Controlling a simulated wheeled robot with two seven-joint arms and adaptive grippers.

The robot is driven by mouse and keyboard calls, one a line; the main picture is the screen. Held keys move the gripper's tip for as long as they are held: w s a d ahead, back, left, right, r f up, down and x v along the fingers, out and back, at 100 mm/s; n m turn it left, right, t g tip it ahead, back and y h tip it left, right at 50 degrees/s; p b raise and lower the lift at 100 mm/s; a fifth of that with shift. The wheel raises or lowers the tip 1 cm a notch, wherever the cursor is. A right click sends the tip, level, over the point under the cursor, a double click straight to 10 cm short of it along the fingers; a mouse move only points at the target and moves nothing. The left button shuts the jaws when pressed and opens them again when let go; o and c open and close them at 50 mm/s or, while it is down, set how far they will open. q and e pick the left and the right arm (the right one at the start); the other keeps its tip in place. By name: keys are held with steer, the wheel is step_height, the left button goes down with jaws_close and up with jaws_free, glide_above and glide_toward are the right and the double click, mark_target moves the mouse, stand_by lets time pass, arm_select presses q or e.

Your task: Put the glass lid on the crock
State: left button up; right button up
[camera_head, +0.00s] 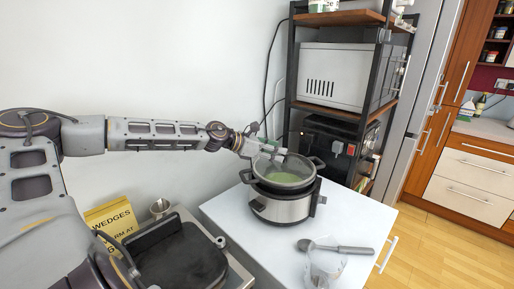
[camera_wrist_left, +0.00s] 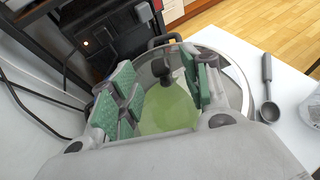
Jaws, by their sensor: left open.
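The crock (camera_head: 280,209) is a silver slow cooker with black handles, standing on the white table. The round glass lid (camera_head: 297,181) lies over its mouth, and green contents show through. Whether its rim is fully seated all round I cannot tell. In the left wrist view the lid (camera_wrist_left: 233,92) has a dark knob (camera_wrist_left: 162,70). My left gripper (camera_head: 276,156) is just above the lid. In the left wrist view its green-padded fingers (camera_wrist_left: 165,92) are open, with the knob showing between and beyond them. Contact with the knob is not clear. My right gripper is not in view.
A grey scoop (camera_head: 340,248) and a clear glass container (camera_head: 325,268) stand near the table's front right. A black rack with a microwave (camera_head: 340,77) rises behind the crock. A dark grill (camera_head: 180,262) and yellow sign (camera_head: 110,220) are at left. Table left of the scoop is clear.

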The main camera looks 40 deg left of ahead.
arm_select(q)
steer(key=v, duration=0.7)
stand_by(1.3)
stand_by(1.1)
